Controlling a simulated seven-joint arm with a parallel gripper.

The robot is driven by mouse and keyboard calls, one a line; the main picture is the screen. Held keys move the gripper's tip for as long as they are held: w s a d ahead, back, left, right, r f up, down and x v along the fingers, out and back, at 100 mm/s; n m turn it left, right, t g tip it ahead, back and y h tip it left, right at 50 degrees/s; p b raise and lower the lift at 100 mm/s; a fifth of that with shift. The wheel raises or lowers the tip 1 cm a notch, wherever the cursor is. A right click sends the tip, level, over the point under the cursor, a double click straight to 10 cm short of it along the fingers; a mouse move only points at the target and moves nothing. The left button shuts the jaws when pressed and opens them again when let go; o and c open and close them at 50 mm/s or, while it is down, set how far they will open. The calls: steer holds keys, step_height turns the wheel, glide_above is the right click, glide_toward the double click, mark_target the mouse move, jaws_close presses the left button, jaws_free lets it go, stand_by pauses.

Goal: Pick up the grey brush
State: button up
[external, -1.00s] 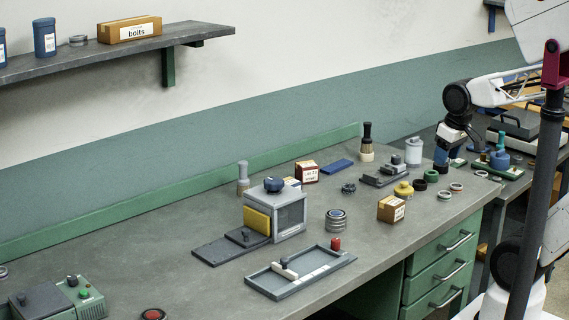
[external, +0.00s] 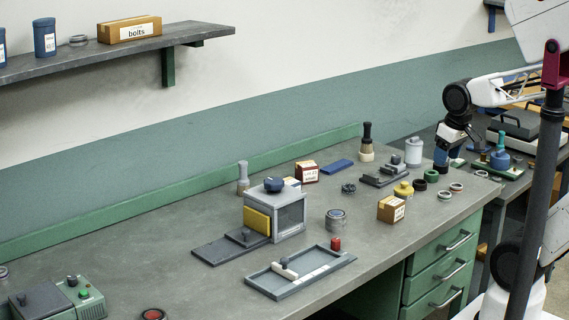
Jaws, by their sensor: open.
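The grey brush (external: 242,177) stands upright on the workbench towards the back, just left of and behind a grey box-shaped machine. A second upright brush-like thing (external: 366,143), with a dark handle and a cream base, stands further right along the back edge. My gripper (external: 441,168) hangs over the right part of the bench, far to the right of the grey brush and apart from it. It points down, is open and holds nothing I can see. Its fingertips are small and hard to make out.
The grey machine (external: 290,220) with a yellow panel stands mid-bench, with a shallow tray (external: 345,262) in front. Near my gripper are a white canister (external: 413,152), a yellow pot (external: 403,189) and several rings. The back left of the bench (external: 130,235) is clear.

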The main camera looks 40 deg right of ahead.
steer(key=w+a+t, duration=0.2)
steer(key=w+t, duration=0.1)
steer(key=w, duration=1.6)
steer(key=w+a+f+n+t+y, duration=0.1)
steer(key=w+a+f+t, duration=0.2)
steer(key=w, duration=0.9)
steer(key=w+a+f+n+t+y, duration=0.15)
steer(key=w+a+f, duration=0.35)
steer(key=w, duration=0.7)
steer(key=n+t+y, duration=0.1)
steer(key=t+y, duration=0.1)
steer(key=t, duration=0.1)
glide_toward(243, 178)
steer(key=w+r, duration=0.2)
steer(key=shift+w+d+f, duration=0.15)
steer(key=shift+w+f, duration=0.25)
steer(key=shift+w, duration=0.05)
steer(key=shift+x, duration=1.3)
steer(key=shift+w+f, duration=0.1)
